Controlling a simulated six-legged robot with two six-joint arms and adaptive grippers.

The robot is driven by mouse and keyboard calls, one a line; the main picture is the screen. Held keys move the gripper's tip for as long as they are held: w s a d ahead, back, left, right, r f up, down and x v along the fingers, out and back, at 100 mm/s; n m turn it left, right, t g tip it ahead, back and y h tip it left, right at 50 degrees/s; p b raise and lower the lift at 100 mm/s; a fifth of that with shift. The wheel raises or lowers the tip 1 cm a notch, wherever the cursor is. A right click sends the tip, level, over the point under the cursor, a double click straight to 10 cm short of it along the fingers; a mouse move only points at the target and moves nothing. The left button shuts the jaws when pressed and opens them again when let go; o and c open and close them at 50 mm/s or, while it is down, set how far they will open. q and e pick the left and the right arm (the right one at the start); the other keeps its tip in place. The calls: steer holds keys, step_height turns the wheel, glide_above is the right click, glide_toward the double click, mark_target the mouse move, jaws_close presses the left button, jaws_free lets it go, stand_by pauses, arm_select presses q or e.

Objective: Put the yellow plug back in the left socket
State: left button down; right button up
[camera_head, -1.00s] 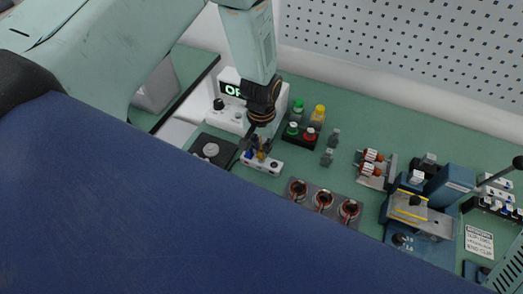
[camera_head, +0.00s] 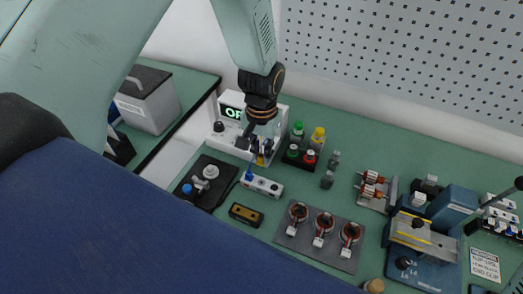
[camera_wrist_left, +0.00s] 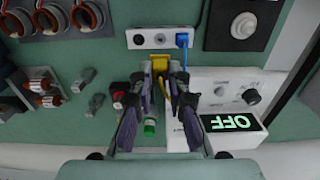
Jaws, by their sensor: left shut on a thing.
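The yellow plug (camera_head: 260,161) is between the fingertips of my left gripper (camera_head: 262,150), which is shut on it. In the left wrist view the yellow plug (camera_wrist_left: 160,64) sits between the two fingertips (camera_wrist_left: 161,76), with a yellow cord trailing back. The white socket strip (camera_head: 264,186) lies on the bench in front of the plug; a gap shows between them. In the left wrist view the strip (camera_wrist_left: 148,39) has a blue plug (camera_wrist_left: 183,40) in its right end; its middle and left sockets look empty. The blue plug (camera_head: 249,175) is at the left end in the head view.
A white box with a lit display (camera_head: 228,112) stands behind the gripper, and bottles in a dark rack (camera_head: 300,157) stand right. A dark plate (camera_head: 205,183) lies left of the strip, a small black-yellow block (camera_head: 246,214) in front, and a coil tray (camera_head: 318,242) front right.

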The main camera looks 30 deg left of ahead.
arm_select(q)
steer(key=shift+r, duration=0.1)
steer(key=w+a+b, duration=0.3)
steer(key=w+a, duration=0.6)
steer(key=w, duration=0.3)
steer(key=shift+a, duration=0.25)
steer(key=shift+b, duration=0.3)
steer(key=shift+w+f+b, duration=0.1)
steer(key=shift+f+b, duration=1.5)
steer(key=shift+f, duration=1.45)
